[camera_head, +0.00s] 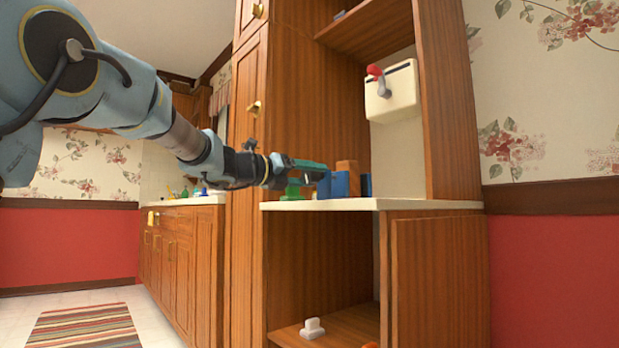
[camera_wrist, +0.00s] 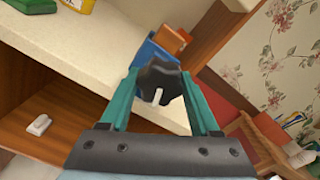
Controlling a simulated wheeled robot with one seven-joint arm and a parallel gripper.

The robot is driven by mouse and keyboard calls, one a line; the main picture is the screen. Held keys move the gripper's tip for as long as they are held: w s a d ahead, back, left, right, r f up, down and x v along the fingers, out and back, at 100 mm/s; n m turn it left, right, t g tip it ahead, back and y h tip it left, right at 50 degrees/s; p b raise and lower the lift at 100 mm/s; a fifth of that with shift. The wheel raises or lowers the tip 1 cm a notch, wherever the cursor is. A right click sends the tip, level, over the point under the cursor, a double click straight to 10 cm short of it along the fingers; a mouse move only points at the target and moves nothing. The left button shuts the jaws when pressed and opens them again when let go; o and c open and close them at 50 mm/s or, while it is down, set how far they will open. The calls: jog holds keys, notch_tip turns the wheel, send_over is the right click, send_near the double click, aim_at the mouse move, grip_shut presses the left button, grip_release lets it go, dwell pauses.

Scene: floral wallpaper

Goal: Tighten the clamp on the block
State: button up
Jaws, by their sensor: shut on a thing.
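A blue clamp (camera_head: 340,185) stands on the cream counter and shows behind the knob in the wrist view (camera_wrist: 152,54). An orange-brown block (camera_head: 347,167) is at the clamp, partly hidden by it; it also shows in the wrist view (camera_wrist: 171,39). A black lobed knob (camera_wrist: 157,82) with a pale centre pin faces the wrist camera, in front of the blue clamp. My gripper (camera_wrist: 158,90) has its teal fingers shut on this knob, one on each side. In the head view my gripper (camera_head: 308,166) reaches the clamp from the left, and the knob is hard to make out.
The counter (camera_head: 400,204) is bare at the right. A green thing (camera_head: 294,190) stands close below my gripper. A white box with a red-tipped crank (camera_head: 397,95) hangs above. A cabinet wall (camera_head: 452,110) rises at the right. A white object (camera_head: 312,327) lies on the lower shelf.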

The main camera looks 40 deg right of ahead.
jog(key=shift+f, duration=0.1)
jog(key=o, duration=1.4)
jog(key=shift+c, duration=0.2)
jog(key=a+p, duration=0.1)
jog(key=a, duration=0.9)
jog(key=shift+w+a+p, duration=0.3)
jog(key=shift+a, duration=0.1)
